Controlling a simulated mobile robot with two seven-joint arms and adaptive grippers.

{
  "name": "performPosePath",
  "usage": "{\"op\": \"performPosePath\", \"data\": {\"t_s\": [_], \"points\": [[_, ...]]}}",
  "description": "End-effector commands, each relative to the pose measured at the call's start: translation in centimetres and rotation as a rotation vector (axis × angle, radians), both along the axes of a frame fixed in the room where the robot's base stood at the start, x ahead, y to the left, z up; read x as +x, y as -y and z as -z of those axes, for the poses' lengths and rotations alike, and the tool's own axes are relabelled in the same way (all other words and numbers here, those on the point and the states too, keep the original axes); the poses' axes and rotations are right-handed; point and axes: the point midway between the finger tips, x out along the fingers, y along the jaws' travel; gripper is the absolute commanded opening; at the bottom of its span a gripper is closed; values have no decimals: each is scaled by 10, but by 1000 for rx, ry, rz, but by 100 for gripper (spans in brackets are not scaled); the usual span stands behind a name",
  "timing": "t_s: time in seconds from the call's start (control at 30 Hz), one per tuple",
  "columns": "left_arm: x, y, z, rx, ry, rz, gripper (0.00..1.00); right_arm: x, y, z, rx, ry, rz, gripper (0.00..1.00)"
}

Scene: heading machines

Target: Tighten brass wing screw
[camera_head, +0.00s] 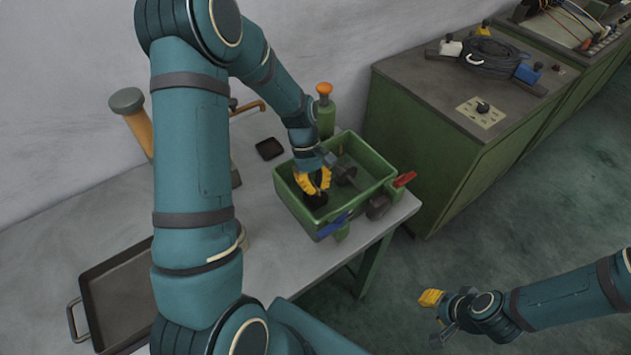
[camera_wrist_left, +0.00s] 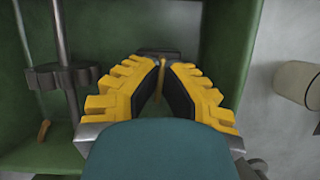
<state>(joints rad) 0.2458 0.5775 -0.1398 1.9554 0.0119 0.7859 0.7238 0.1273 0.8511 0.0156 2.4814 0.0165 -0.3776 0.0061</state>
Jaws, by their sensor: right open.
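My left gripper (camera_head: 318,182) reaches down into the green open-topped box (camera_head: 362,202) on the bench. In the left wrist view its yellow-backed fingers (camera_wrist_left: 161,72) lean together with a narrow gap. A thin brass-coloured piece, apparently the brass wing screw (camera_wrist_left: 160,82), shows between the dark pads. The fingers look closed on it, but its lower part and the exact contact are hidden. In the head view the screw cannot be made out behind the gripper. My right gripper (camera_head: 432,298) is open and empty, off to the right above the floor.
Inside the box, a dark lobed wheel (camera_wrist_left: 62,77) sits on a rod beside the left fingers. A red handle (camera_head: 404,179) and a blue part (camera_head: 332,226) stick out from the box. An orange-topped bottle (camera_head: 325,112) stands behind it. A tray (camera_head: 118,290) lies at left.

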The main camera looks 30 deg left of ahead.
Motion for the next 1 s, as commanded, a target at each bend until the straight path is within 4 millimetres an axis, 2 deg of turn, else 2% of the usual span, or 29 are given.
{"op": "performPosePath", "data": {"t_s": [0.4,1.0], "points": [[-1,0,0,-1,-3,399,0,0,1,-12,2,1,1,34],[-1,0,1,-1,-3,969,0,0,1,-17,3,2,0,34]]}}
